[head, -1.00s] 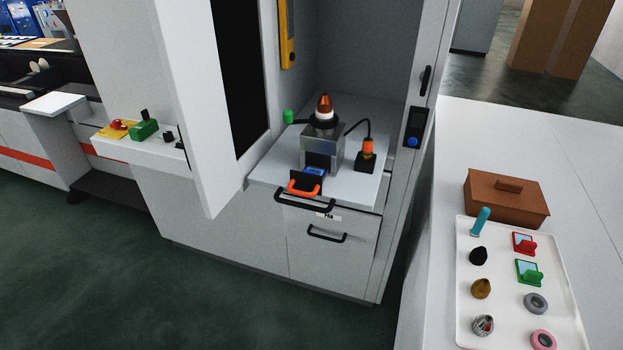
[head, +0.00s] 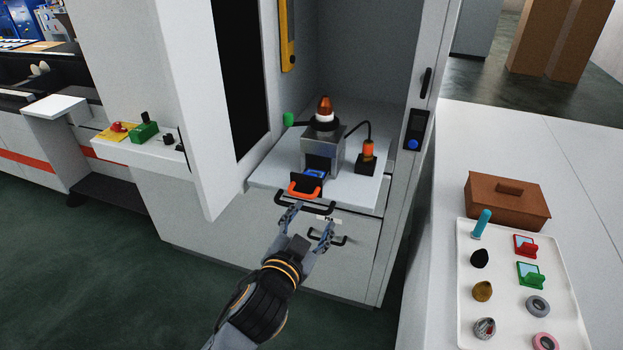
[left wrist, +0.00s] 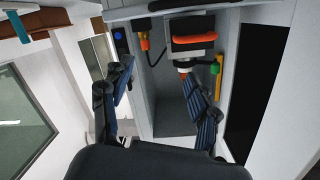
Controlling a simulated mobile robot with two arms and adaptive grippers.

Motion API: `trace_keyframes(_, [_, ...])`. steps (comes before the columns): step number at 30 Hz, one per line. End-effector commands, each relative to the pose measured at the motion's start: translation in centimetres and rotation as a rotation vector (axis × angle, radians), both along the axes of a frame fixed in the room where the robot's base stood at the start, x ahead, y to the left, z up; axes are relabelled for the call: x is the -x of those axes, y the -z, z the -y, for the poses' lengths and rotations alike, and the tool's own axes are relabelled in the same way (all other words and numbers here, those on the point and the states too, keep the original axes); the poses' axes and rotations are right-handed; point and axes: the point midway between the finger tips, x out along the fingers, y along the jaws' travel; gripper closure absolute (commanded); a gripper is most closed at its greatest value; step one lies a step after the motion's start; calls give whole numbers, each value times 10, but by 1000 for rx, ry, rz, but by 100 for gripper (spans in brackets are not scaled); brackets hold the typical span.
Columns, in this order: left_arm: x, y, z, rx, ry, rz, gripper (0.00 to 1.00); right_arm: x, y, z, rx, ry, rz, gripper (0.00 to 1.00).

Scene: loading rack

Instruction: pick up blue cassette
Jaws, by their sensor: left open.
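The blue cassette (head: 316,173) sits in the mouth of a grey metal device (head: 322,150) inside the open cabinet, mostly hidden. An orange handle (head: 306,189) sticks out just in front of it. My left gripper (head: 309,222) is open and empty, with its fingers spread in front of the cabinet drawer, nearer than the orange handle and apart from it. In the left wrist view the orange handle (left wrist: 182,40) shows beyond my left gripper (left wrist: 157,75); I cannot make out the cassette there. My right gripper is not in view.
A black bar handle (head: 304,207) runs along the shelf's front edge. An orange-topped plug (head: 368,150) stands right of the device. The open cabinet door (head: 192,100) is at left. At right, a white tray (head: 505,285) holds several small items beside a brown box (head: 507,200).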

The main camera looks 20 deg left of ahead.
Motion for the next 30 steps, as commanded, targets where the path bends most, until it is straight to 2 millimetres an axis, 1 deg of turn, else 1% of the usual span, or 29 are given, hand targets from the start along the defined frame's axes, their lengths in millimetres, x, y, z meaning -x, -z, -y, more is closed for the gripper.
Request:
trace_keyframes(1, [-20, -45, 22, -54, 71, 172, 40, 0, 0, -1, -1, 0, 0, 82])
trace_keyframes(2, [-27, -70, 37, -89, 121, 273, 40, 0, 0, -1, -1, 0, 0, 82])
trace_keyframes(3, [-32, -102, 59, -141, 193, 404, 40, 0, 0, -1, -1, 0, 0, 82])
trace_keyframes(5, [-31, -142, 95, -230, 313, 590, 40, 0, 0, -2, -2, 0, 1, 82])
trace_keyframes(6, [-26, -163, 119, -297, 401, 702, 40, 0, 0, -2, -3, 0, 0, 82])
trace_keyframes(7, [-21, -176, 137, -353, 471, 781, 40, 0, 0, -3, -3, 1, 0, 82])
trace_keyframes(8, [-15, -185, 154, -414, 543, 854, 40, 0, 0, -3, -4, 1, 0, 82])
trace_keyframes(9, [-6, -192, 176, -501, 643, 940, 40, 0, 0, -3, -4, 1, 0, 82])
trace_keyframes(11, [6, -191, 203, -647, 799, 1043, 40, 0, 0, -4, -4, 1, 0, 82])
trace_keyframes(12, [12, -185, 218, -755, 906, 1092, 40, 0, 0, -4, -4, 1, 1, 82])
trace_keyframes(13, [15, -177, 225, -839, 986, 1117, 40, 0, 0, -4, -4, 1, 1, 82])
trace_keyframes(14, [15, -168, 230, -930, 1065, 1130, 40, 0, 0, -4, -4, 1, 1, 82])
trace_keyframes(15, [13, -153, 232, -1055, 1170, 1130, 40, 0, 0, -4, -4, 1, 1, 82])
trace_keyframes(17, [3, -129, 224, -1254, 1319, 1088, 40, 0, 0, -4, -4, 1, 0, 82])
trace_keyframes(18, [-8, -114, 210, -1390, 1411, 1028, 40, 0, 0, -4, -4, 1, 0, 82])
trace_keyframes(19, [-19, -104, 196, -1492, 1473, 968, 40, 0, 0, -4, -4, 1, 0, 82])
trace_keyframes(20, [-30, -96, 179, -1592, 1529, 895, 40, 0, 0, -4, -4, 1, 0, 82])
trace_keyframes(21, [-46, -88, 153, -1716, 1591, 777, 40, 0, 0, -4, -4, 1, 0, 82])
trace_keyframes(22, [-57, -86, 131, -1804, 1626, 681, 40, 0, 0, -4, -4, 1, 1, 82])
trace_keyframes(23, [-68, -85, 108, -1880, 1654, 576, 40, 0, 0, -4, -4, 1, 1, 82])
trace_keyframes(24, [-81, -87, 77, -1968, 1677, 437, 40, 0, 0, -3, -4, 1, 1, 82])
trace_keyframes(27, [-102, -103, 9, -2110, 1690, 116, 40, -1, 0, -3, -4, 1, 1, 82])
trace_keyframes(30, [-109, -119, -35, -2169, 1675, -93, 40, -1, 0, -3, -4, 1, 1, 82])
